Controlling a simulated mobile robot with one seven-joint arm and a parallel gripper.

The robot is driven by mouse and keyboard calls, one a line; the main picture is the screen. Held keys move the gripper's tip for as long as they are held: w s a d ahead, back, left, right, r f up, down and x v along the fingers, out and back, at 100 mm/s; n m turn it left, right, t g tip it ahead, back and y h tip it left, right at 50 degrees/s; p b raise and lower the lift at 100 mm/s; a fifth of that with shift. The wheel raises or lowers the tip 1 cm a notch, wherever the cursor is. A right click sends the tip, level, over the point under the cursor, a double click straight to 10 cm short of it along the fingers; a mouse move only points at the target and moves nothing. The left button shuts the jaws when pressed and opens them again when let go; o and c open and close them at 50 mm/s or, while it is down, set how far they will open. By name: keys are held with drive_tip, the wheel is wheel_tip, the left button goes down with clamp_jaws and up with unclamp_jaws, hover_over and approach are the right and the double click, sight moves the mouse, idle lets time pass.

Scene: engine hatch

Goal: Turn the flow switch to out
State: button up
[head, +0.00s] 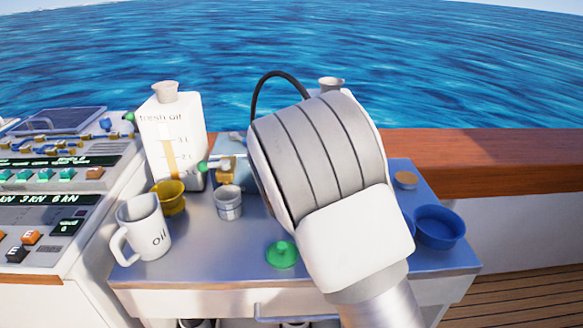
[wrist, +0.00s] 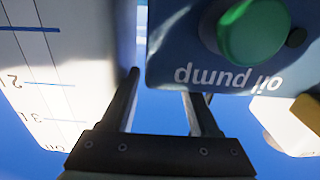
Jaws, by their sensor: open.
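In the wrist view a round green knob (wrist: 253,32) sits on a dark blue box (wrist: 170,60) marked "oil pump", which appears upside down. I see no "out" marking, and cannot tell whether this knob is the flow switch. My gripper (wrist: 162,85) is open and empty, its fingers below and left of the knob, by the box's lettered edge. In the head view my arm hides the gripper and most of the pump. A small green-tipped lever (head: 208,166) shows left of my arm, beside a brass-coloured part (head: 226,166).
The white fresh oil tank (head: 185,125) stands left of the pump; it also fills the left of the wrist view (wrist: 40,70). An oil mug (head: 143,225), yellow cup (head: 170,196), metal cup (head: 228,203), green piece (head: 282,254) and blue bowl (head: 439,228) stand on the metal table (head: 200,265).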

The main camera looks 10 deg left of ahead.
drive_tip(key=p+v, duration=0.1)
drive_tip(key=v, duration=1.5)
drive_tip(key=shift+p, duration=0.3)
